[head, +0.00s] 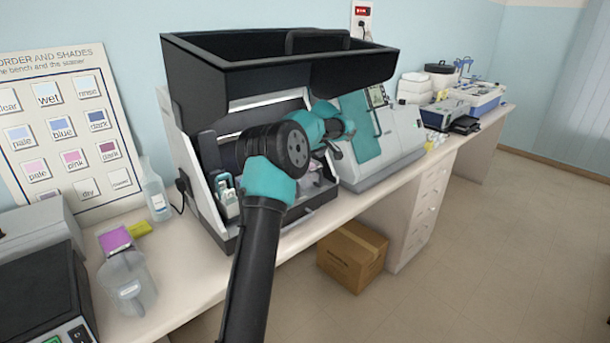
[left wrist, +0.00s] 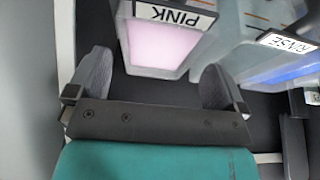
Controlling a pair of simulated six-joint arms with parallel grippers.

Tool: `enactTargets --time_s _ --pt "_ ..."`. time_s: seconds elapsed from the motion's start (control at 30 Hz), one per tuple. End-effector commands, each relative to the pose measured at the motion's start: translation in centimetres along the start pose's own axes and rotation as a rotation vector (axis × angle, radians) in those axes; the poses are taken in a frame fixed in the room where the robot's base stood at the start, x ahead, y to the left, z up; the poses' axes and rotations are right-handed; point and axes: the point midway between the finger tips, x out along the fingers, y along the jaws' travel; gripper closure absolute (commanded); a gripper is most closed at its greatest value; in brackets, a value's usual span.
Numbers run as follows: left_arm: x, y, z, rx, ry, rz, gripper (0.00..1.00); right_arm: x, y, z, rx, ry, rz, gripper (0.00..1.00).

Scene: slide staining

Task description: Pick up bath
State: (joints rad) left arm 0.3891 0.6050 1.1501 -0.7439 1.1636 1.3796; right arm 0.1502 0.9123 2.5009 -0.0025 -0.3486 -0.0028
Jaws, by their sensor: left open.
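A bath labelled PINK (left wrist: 160,45), translucent with pink liquid in it, is at the top middle of the left wrist view. My left gripper (left wrist: 157,80) is open, with one finger to each side of the lower part of this bath. I cannot tell whether either finger touches it. A second bath labelled RINSE (left wrist: 258,60), with a blue tint, stands to its right. In the head view my left gripper (head: 335,146) reaches into the open stainer, and my arm hides most of what is there. My right gripper is not in view.
The stainer's black raised lid (head: 230,75) hangs above my arm. A small rack (head: 226,198) stands inside at the left. A clear jug (head: 128,285) and a spray bottle (head: 157,190) stand on the bench to the left. A cardboard box (head: 352,256) is on the floor.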

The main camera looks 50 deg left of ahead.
Motion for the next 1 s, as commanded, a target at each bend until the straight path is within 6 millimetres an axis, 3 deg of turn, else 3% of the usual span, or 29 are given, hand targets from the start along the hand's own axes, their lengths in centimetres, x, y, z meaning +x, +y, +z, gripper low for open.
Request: enactTargets --time_s 0.5,0.8,1.0 --pt "1.2 0.0 0.0 0.0 0.0 0.0 0.02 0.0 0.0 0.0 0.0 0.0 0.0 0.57" --pt "4.9 -0.2 0.1 0.0 -0.001 -0.001 0.02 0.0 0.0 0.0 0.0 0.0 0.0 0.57" --pt "6.2 -0.2 0.1 -0.001 0.0 0.001 0.02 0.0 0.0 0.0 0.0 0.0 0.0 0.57"
